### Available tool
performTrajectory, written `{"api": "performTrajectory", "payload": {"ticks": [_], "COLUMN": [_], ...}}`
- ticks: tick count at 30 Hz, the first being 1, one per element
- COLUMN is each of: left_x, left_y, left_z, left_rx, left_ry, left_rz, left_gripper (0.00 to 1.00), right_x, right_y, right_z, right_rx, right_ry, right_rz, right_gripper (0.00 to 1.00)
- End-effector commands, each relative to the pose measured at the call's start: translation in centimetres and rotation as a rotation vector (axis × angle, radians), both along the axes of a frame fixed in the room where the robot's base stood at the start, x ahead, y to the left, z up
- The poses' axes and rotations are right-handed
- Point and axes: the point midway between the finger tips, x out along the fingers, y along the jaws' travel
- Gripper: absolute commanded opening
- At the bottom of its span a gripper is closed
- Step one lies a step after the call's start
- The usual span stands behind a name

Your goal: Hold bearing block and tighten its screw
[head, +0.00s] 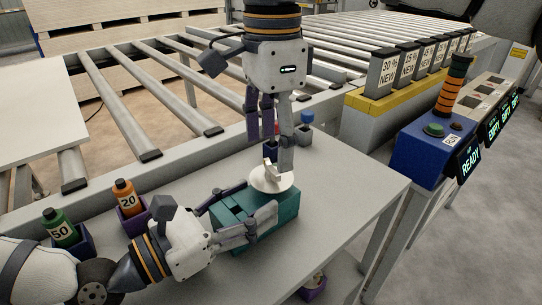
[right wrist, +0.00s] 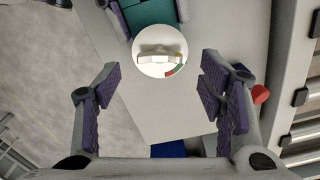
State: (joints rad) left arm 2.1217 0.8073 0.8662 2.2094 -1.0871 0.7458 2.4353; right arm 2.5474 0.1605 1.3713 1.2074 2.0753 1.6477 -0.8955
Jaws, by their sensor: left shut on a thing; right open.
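The bearing block (head: 283,220) is a teal block on the grey table. A white round disc with a raised grip bar, apparently its screw knob (head: 260,183), sits on top at the right end. My left gripper (head: 250,208) is shut on the block from the left. My right gripper (head: 272,152) is open and points down just above the knob. In the right wrist view its fingers (right wrist: 160,75) are spread, with the knob beyond and between their tips.
A green bottle (head: 60,230) and an orange bottle (head: 126,197) stand in holders at the left. A blue-capped item (head: 307,118) stands behind my right gripper. A roller conveyor (head: 120,110) lies behind. A blue button box (head: 418,150) with a stack light stands at the right.

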Motion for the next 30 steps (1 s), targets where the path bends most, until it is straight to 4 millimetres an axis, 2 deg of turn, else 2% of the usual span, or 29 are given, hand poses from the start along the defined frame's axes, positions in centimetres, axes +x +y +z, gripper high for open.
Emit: {"api": "performTrajectory", "payload": {"ticks": [3,6,15,17,21,22,26,30], "left_x": [0.0,0.0,0.0,0.0,0.0,0.0,0.0,0.0], "left_y": [0.0,0.0,0.0,0.0,0.0,0.0,0.0,0.0], "left_z": [0.0,0.0,0.0,0.0,0.0,0.0,0.0,0.0], "left_rx": [0.001,0.001,0.001,0.001,0.001,0.001,0.001,0.001], "left_ry": [-0.001,-0.001,-0.001,-0.001,-0.001,-0.001,-0.001,-0.001], "left_rz": [0.000,0.000,0.000,0.000,0.000,0.000,0.000,0.000], "left_gripper": [0.00,0.00,0.00,0.00,0.00,0.00,0.00,0.00], "right_x": [0.0,0.0,0.0,0.0,0.0,0.0,0.0,0.0], "right_y": [0.0,0.0,0.0,0.0,0.0,0.0,0.0,0.1], "right_z": [-2.3,-3.3,-3.8,-3.8,-3.7,-3.7,-3.7,-3.7], "right_rx": [-0.001,-0.001,-0.001,-0.001,-0.001,-0.001,-0.001,-0.001], "right_ry": [0.002,0.001,0.000,0.000,0.000,0.000,0.000,0.000], "right_rz": [0.000,0.000,0.000,0.000,0.000,0.000,-0.011,-0.178], "right_gripper": [0.63,0.63,0.63,0.52,0.20,0.15,0.15,0.15]}}
